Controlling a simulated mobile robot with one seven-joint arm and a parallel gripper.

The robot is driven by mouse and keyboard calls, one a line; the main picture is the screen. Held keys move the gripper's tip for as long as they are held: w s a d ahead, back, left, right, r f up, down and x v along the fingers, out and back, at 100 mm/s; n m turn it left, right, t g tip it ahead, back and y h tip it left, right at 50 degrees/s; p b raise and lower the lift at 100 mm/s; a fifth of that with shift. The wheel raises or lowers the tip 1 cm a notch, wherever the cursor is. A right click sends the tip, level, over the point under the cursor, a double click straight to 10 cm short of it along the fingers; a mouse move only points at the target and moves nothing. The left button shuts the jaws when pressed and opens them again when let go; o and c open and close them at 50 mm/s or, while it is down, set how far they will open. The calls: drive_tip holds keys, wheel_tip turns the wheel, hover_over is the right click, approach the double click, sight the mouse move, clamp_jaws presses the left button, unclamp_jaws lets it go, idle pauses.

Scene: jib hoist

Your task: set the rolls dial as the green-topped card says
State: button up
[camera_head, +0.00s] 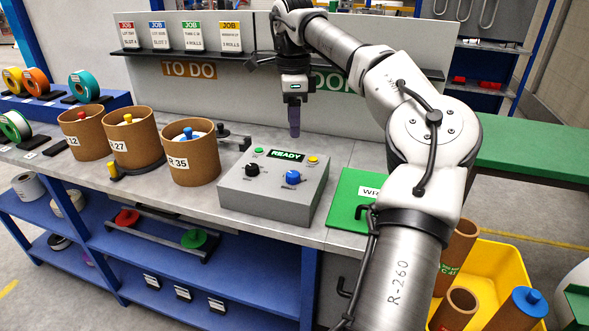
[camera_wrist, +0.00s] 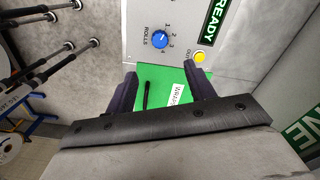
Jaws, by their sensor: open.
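The rolls dial is a blue knob (camera_head: 292,177) on the sloped face of the grey control box (camera_head: 262,188). In the wrist view the dial (camera_wrist: 160,39) carries the label ROLLS, with small numbers along its right side. A white mark shows on the knob, but which number it points at is too small to tell. The green-topped JOB card (camera_head: 191,37) stands on the shelf and seems to read 4 ROLLS. My gripper (camera_head: 294,122) is open and empty above the back of the box. Its fingers show apart in the wrist view (camera_wrist: 161,90), with the dial beyond them.
The box also has a READY display (camera_head: 287,155), a black knob (camera_head: 252,170), a green button and a yellow button (camera_head: 313,160). A brown tub (camera_head: 194,165) stands left of it. A green mat (camera_head: 347,211) lies right. The worktop before the tubs is mostly clear.

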sight(293, 174)
wheel_tip(293, 174, down, 14)
drive_tip(key=shift+r+p, duration=0.15)
drive_tip(key=shift+p, duration=0.65)
drive_tip(key=shift+a, duration=0.1)
drive_tip(key=c, duration=1)
